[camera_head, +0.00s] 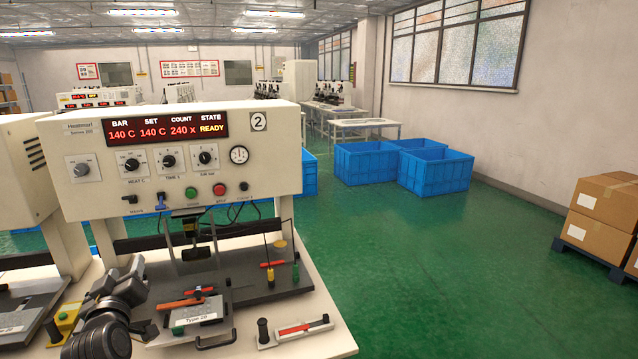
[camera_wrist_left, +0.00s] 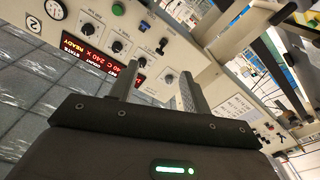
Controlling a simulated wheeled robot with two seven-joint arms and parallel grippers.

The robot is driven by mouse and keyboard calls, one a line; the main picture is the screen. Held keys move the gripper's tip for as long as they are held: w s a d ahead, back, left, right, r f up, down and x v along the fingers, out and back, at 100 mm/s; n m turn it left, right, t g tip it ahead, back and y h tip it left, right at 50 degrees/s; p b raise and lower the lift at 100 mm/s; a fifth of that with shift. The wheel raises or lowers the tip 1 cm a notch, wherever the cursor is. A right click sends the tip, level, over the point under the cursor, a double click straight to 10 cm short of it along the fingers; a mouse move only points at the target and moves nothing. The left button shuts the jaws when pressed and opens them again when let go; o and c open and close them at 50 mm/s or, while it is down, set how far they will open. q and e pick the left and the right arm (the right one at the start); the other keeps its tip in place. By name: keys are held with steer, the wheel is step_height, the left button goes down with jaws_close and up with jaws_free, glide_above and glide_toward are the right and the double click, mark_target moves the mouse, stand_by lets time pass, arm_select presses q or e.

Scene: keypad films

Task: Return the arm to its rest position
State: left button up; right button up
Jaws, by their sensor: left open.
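My left arm comes in at the lower left of the head view. Its gripper (camera_head: 130,280) is above the left front of the white workbench, in front of the heat-press machine (camera_head: 180,175). In the left wrist view the left gripper (camera_wrist_left: 158,85) has two fingers standing apart with nothing between them. Beyond them the machine's panel, with its knobs and red display (camera_wrist_left: 103,62), shows tilted. In the head view the display reads 140 C, 140 C, 240 x and READY. My right gripper is in neither view.
A plate labelled Type (camera_head: 195,312) and orange-handled tools lie on the bench. A white tray with a red strip (camera_head: 302,327) sits at its front right. Blue crates (camera_head: 435,172) and cardboard boxes (camera_head: 605,205) stand beyond.

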arm_select(q)
steer(key=s+d+f+m+g+h, duration=0.2)
steer(key=s+d+f, duration=0.15)
steer(key=f, duration=0.35)
steer(key=s+d+f+m+g+h, duration=0.1)
steer(key=s+d+f+m+g, duration=0.15)
steer(key=s+f, duration=0.35)
steer(key=s+d+f+m+g+h, duration=0.2)
steer(key=s+d+f, duration=0.15)
steer(key=f, duration=0.55)
steer(key=s+d+f+m+g+h, duration=0.1)
steer(key=s+d+f+m+g, duration=0.25)
steer(key=s, duration=0.75)
steer(key=s+d+f+m+g+h, duration=0.1)
steer(key=s+d+f+g, duration=0.25)
steer(key=s+f, duration=0.55)
steer(key=s+f+g, duration=0.2)
steer(key=s+f, duration=0.1)
steer(key=f, duration=2.2)
steer(key=s+a+f, duration=0.3)
steer(key=s+f, duration=1.2)
steer(key=s, duration=0.1)
steer(key=shift+s+g, duration=0.2)
steer(key=shift+g, duration=0.25)
